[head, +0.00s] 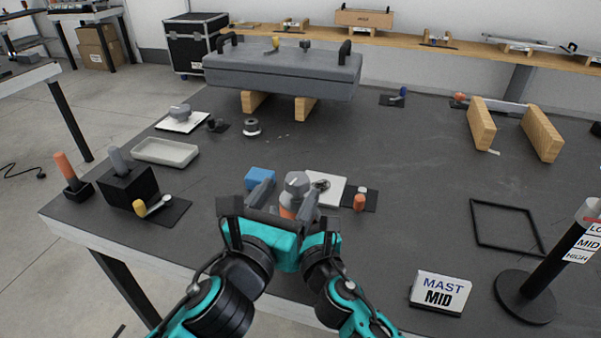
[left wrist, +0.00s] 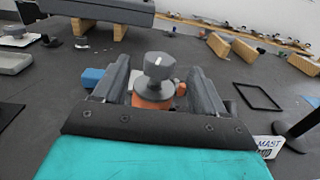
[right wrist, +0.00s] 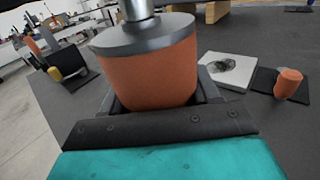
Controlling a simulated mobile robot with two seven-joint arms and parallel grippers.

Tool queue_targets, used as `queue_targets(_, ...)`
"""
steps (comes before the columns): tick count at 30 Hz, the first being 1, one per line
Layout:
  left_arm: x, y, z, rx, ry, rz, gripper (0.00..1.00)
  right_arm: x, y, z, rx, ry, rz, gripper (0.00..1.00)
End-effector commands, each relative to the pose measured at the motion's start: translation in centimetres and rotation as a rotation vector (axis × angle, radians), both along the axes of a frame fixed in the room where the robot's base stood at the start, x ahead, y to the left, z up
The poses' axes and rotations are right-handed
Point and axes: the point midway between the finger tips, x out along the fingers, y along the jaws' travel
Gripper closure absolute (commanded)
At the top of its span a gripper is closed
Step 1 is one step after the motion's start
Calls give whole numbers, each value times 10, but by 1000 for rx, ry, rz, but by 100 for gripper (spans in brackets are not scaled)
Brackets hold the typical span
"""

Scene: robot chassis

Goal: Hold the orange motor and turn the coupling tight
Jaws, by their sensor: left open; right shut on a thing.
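The orange motor (head: 287,212) stands upright near the table's front edge. It fills the right wrist view (right wrist: 150,75), with a grey flange and shaft on top. The grey coupling (head: 297,181), marked with a white line, sits above the motor; it shows clearly in the left wrist view (left wrist: 159,66). My right gripper (right wrist: 155,95) is shut on the motor's orange body; in the head view its fingers are largely hidden. My left gripper (left wrist: 158,80) is open, its fingers on both sides of the coupling with gaps showing.
A blue block (head: 261,177) and a white plate (head: 331,185) lie close behind the motor. An orange cylinder (head: 360,202) stands to the right. A MAST MID sign (head: 440,292) and a labelled post (head: 550,270) are front right.

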Motion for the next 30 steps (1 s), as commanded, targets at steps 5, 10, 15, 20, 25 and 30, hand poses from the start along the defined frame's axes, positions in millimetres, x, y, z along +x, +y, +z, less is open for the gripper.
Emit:
queue_targets(5,33,-13,1,0,-3,0,29,0,0,0,-1,0,-1,99)
queue_targets(10,52,-20,1,0,-2,1,29,0,0,0,-1,0,-1,99)
queue_targets(15,59,-23,0,2,-1,1,29,1,-1,0,-1,0,-2,99)
queue_targets(20,60,-23,0,2,-1,0,29,1,-1,0,-1,0,-2,99)
queue_targets(25,59,-23,0,2,-1,0,38,1,-1,0,-1,0,-2,99)
queue_targets(30,59,-23,0,2,-2,0,54,1,-1,0,-1,0,-2,99)
